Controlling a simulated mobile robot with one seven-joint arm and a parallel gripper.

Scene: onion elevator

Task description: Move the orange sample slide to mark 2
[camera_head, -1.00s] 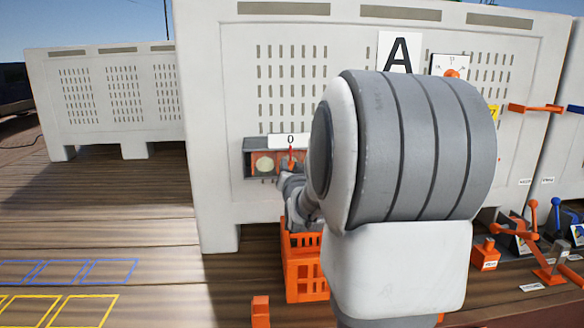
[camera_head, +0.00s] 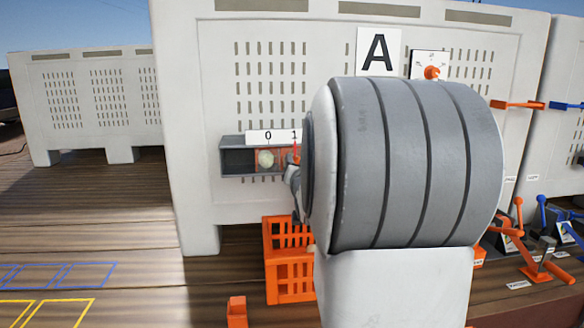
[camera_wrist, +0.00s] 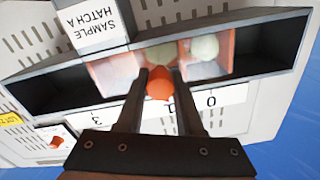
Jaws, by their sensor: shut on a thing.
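The orange sample slide (camera_head: 281,160) sits in a grey slot box on the front of bin A. Its red pointer is by the 1 on the white scale (camera_head: 263,136). In the wrist view, which shows the hatch upside down, the slide is a see-through orange panel (camera_wrist: 118,68) with pale onions behind it. My gripper (camera_wrist: 161,80) has its two fingers on either side of the slide's round orange knob (camera_wrist: 159,88) and is shut on it. In the head view, my gripper (camera_head: 294,172) is partly hidden by my arm, which also covers the scale's marks past 1.
An orange crate (camera_head: 283,268) stands below the hatch. A dial (camera_head: 431,72) is on the bin's upper right. Orange and blue levers (camera_head: 519,240) stand at the right. The wooden deck at left is clear, with blue and yellow outlines.

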